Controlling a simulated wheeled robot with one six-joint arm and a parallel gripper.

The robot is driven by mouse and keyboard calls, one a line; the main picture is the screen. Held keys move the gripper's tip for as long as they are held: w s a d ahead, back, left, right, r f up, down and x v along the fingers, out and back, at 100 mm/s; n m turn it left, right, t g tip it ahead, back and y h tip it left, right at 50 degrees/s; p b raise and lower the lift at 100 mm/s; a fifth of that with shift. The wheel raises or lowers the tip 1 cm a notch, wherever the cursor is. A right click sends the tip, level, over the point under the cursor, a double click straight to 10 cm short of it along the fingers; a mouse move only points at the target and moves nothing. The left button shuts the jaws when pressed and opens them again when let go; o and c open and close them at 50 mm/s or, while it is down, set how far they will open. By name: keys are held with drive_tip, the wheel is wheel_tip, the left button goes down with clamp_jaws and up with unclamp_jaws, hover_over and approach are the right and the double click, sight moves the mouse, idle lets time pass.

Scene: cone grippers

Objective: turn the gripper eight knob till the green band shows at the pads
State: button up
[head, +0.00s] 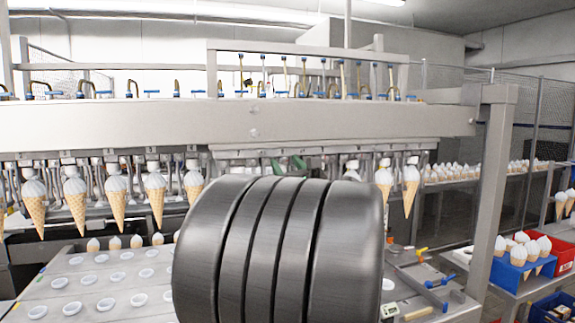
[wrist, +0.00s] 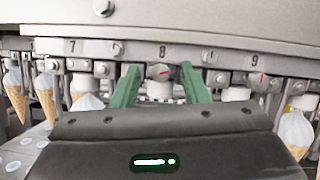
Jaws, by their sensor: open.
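In the wrist view the knob under the number 8 (wrist: 160,71) is a small round grey knob with a red mark lying nearly level. My gripper (wrist: 159,67) has two green fingers, one on each side of this knob, with a visible gap to each. It is open and holds nothing. A white cylindrical part (wrist: 160,90) sits below the knob; the pads there are hidden by my gripper body, and I see no green band. In the head view only the green fingertips of my gripper (head: 287,164) show under the machine beam; my arm hides the knob.
Knob 9 (wrist: 257,79) has a red mark standing nearly upright. Hanging cones (head: 75,198) flank the station on both sides. A tray with white-rimmed holes (head: 75,284) lies below left. A blue cone holder (head: 507,273) and red bin (head: 562,252) stand at right.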

drive_tip(key=shift+c, duration=0.4)
clamp_jaws()
drive_tip(key=shift+f+n+y+b, duration=0.2)
drive_tip(key=shift+n+y+b, duration=0.1)
drive_tip(key=shift+n+b, duration=0.65)
drive_tip(key=shift+d+r+n+g+y+b, duration=0.15)
drive_tip(key=shift+n+g+y+b, duration=0.6)
drive_tip(key=shift+n, duration=0.9)
drive_tip(key=shift+o, duration=0.4)
unclamp_jaws()
drive_tip(key=shift+r, duration=0.1)
drive_tip(key=b+v, duration=0.3)
drive_tip(key=v, duration=1.1)
drive_tip(key=shift+w+r, duration=0.1)
